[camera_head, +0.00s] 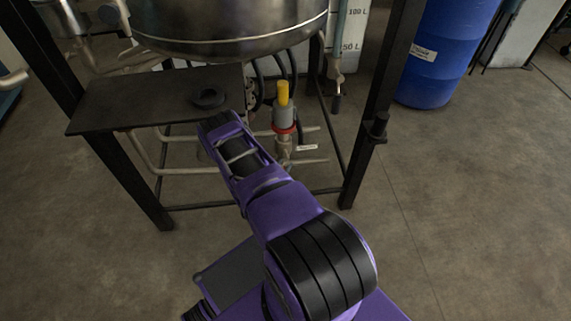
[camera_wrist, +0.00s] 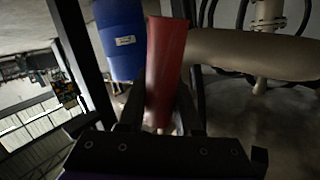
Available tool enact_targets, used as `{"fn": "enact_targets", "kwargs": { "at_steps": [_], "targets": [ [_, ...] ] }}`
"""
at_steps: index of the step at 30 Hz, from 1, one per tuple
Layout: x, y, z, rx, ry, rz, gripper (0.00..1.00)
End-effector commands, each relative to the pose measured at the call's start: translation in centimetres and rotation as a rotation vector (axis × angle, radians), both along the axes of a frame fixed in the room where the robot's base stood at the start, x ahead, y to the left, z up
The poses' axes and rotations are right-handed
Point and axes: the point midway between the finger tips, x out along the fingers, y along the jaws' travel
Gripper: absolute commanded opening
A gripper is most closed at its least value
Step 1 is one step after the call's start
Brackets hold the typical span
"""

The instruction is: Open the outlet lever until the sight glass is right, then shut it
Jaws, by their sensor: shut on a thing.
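A red lever handle (camera_wrist: 166,65) stands nearly upright in the wrist view, between the two dark fingers of my gripper (camera_wrist: 160,112). My gripper is shut on this handle near its lower part. A thick tan pipe (camera_wrist: 245,55) runs to the right, just beside the handle. In the head view my purple arm reaches in under the steel vessel (camera_head: 225,30), its end by the edge of a dark shelf plate (camera_head: 130,100). The fingers and the red handle are hidden there. I cannot make out a sight glass or its level in either view.
A grey and yellow fitting with a red ring (camera_head: 284,117) stands on pipework right of my arm. Black frame legs (camera_head: 372,115) stand either side. A blue drum (camera_head: 445,50) and a white container marked in litres (camera_head: 350,40) are behind. The floor at right is clear.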

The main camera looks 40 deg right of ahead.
Motion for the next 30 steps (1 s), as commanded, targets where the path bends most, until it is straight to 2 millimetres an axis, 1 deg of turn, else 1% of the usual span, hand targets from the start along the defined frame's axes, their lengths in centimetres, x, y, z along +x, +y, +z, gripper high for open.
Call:
{"fn": "enact_targets", "kwargs": {
  "at_steps": [1,8,18,30],
  "targets": [
    [0.3,0.2,0.5,0.039,-0.027,0.000,0.00],
    [1.0,1.4,0.8,0.227,-0.141,0.001,0.00],
    [2.1,3.0,1.9,0.501,-0.312,0.001,0.00],
    [3.0,4.3,3.6,0.814,-0.508,0.000,0.00]
  ]
}}
